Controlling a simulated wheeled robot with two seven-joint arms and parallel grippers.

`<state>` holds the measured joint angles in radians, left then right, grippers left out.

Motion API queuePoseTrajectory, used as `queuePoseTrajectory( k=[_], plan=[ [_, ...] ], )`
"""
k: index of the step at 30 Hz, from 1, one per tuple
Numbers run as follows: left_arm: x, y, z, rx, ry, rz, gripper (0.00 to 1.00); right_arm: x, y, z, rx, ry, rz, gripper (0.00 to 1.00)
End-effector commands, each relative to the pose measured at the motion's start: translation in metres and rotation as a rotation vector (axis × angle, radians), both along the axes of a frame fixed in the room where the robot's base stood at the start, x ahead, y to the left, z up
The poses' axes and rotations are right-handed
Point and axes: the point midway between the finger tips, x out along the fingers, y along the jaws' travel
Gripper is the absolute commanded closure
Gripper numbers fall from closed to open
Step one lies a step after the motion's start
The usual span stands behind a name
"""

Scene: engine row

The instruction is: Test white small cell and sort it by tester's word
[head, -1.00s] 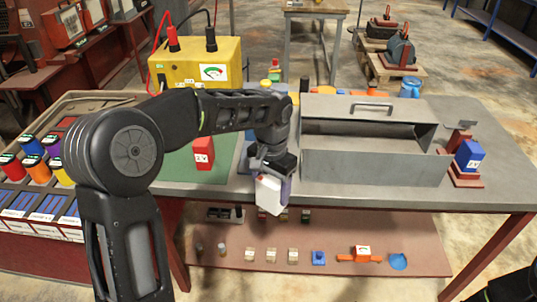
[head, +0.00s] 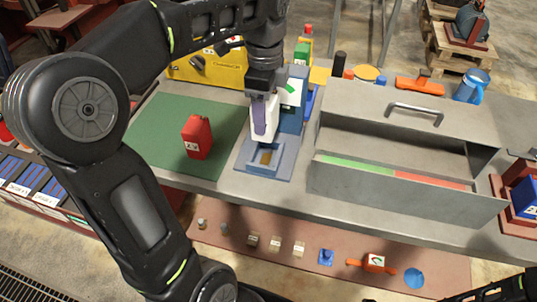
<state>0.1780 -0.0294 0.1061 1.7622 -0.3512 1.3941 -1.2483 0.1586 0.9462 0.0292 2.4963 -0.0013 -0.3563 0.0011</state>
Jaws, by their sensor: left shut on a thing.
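My left gripper (head: 263,98) points down and is shut on the white small cell (head: 271,120), with a purple part showing along the cell's left side. It holds the cell upright over the blue-grey tester (head: 249,168), whose socket (head: 268,157) lies just below the cell. A small gap seems to show between them. The tester's upright post carries a pale panel with a green mark (head: 290,88). The grey sorting box (head: 385,199) stands to the right, with a green strip (head: 358,167) and a red strip (head: 430,181) inside. My right gripper's fingers are not visible.
A yellow meter (head: 205,70) is behind. A blue cell (head: 525,196) sits in a red stand at right. The lower shelf (head: 330,234) holds several small parts.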

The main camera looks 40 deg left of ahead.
Motion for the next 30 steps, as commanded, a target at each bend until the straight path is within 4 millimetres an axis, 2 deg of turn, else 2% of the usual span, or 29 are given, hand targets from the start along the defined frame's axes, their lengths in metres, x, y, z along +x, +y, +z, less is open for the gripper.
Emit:
queuePoseTrajectory(
  k=[5, 12, 15, 26, 30],
  plan=[
    [0.0, 0.0, -0.011, 0.0, 0.0, 0.0, 1.0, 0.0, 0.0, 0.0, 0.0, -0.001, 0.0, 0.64],
    [0.0, 0.0, -0.05, 0.0, 0.0, 0.0, 1.0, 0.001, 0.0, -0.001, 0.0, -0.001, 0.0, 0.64],
    [0.001, 0.0, -0.06, 0.001, -0.002, 0.0, 1.0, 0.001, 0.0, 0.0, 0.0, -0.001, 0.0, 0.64],
    [0.001, 0.0, -0.063, 0.001, -0.003, 0.001, 1.0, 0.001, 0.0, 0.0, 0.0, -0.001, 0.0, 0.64],
    [0.0, 0.0, -0.076, 0.0, 0.0, 0.001, 1.0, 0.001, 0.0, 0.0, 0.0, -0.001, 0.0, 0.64]
  ],
)
